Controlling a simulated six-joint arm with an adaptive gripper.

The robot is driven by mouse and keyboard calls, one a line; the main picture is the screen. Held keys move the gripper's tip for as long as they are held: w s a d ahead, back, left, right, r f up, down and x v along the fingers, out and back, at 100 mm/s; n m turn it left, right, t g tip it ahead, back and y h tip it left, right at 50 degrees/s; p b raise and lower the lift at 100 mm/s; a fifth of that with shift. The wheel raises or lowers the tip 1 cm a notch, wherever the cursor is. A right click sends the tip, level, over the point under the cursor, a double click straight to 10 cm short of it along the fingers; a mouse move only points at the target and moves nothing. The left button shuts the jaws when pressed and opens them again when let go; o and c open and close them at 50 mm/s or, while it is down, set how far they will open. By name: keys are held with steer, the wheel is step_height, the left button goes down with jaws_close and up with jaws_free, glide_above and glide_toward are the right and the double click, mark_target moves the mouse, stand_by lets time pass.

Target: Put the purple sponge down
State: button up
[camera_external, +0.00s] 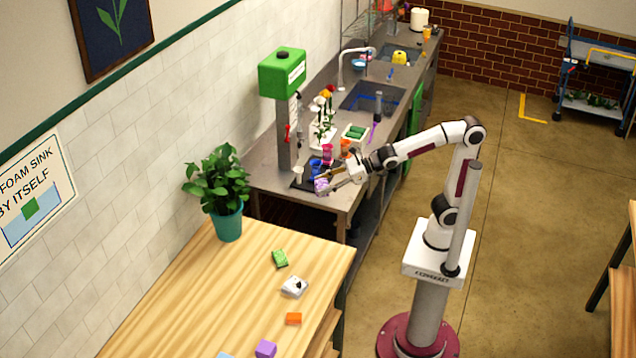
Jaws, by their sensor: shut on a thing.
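My gripper (334,184) is at the near end of the steel counter, reaching in from the right. It is shut on a small light-purple piece, the purple sponge (321,186), at its fingertips. The sponge is over or close to a dark mat (300,182) on the counter; I cannot tell whether it touches. Another purple block (265,348) lies on the wooden table at the bottom of the view.
Blue (315,167), pink (327,153) and orange (345,147) cups stand close behind the gripper. A green-topped dispenser (283,75) rises to the left. The wooden table (200,300) holds a potted plant (228,220), a green sponge (280,259) and an orange block (293,319).

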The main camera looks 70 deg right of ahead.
steer(key=w+d+f+m+t+h, duration=0.1)
steer(key=w+d+f+m+h, duration=0.1)
steer(key=w+d+f, duration=0.55)
steer(key=w+d+f+m+h, duration=0.2)
steer(key=d+f, duration=0.6)
steer(key=d, duration=0.7)
steer(key=w+d+f+m+t+h, duration=0.15)
steer(key=w+d+f, duration=0.25)
steer(key=d+f, duration=0.5)
steer(key=a+r+n+g+y, duration=0.2)
steer(key=a+n+y, duration=0.2)
steer(key=a, duration=0.7)
steer(key=a+r+n+g+y, duration=0.2)
steer(key=a+n+y, duration=0.25)
steer(key=a, duration=0.65)
steer(key=s+a+f+n+g+y, duration=0.1)
steer(key=s+a+n+g+y, duration=0.2)
steer(key=s+a+n+g, duration=0.5)
steer(key=s+a+g, duration=0.2)
steer(key=s, duration=0.4)
steer(key=shift+s+a+n+y, duration=0.25)
steer(key=shift+a+n+y, duration=0.05)
steer(key=shift+y, duration=0.1)
steer(key=shift+f, duration=0.1)
